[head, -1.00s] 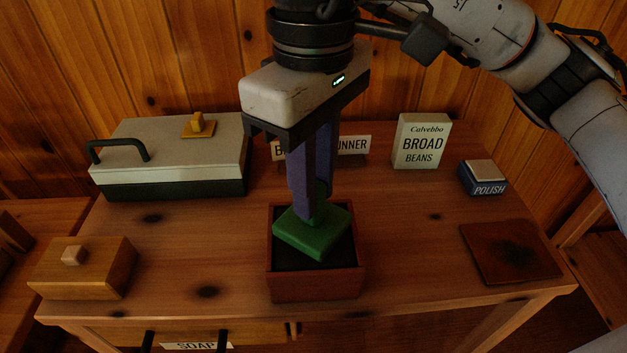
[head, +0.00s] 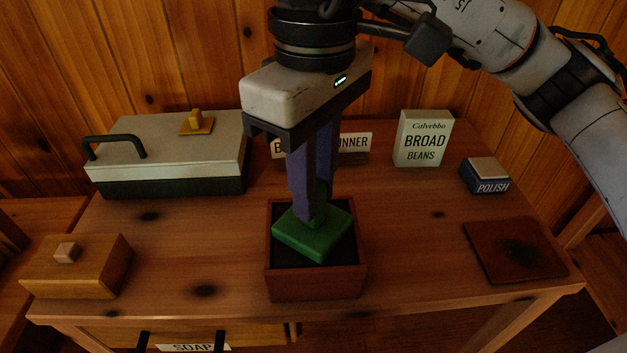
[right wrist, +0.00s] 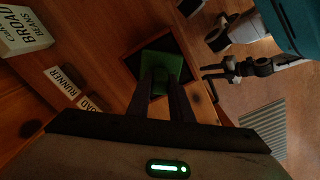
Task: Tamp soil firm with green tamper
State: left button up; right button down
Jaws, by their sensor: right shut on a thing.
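The green tamper (head: 313,236) has a square green plate and stands over the dark soil (head: 291,258) in a reddish wooden box (head: 316,287). My right gripper (head: 312,214) is above the box, pointing down, shut on the tamper's handle, which its fingers mostly hide. The plate sits within the box opening, turned relative to its walls, near rim height. Whether it presses on the soil, I cannot tell. In the right wrist view the tamper (right wrist: 163,66) shows between the fingers over the dark box opening.
A grey lidded case (head: 170,150) stands at the back left, a wooden box with a small knob (head: 85,270) at the front left. A broad beans packet (head: 424,138), a polish box (head: 486,176) and a dark-stained board (head: 515,250) are on the right. Bare tabletop surrounds the soil box.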

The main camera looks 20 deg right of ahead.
jog(key=shift+r+p, duration=2.15)
jog(key=shift+r, duration=0.05)
jog(key=shift+f, duration=0.1)
notch_tip(320, 180, down, 6)
jog(key=b, duration=0.5)
jog(key=shift+r, duration=0.2)
jog(key=shift+r+p, duration=0.45)
jog(key=shift+r, duration=0.15)
notch_tip(320, 180, up, 5)
jog(key=p, duration=0.4)
jog(key=shift+f, duration=0.3)
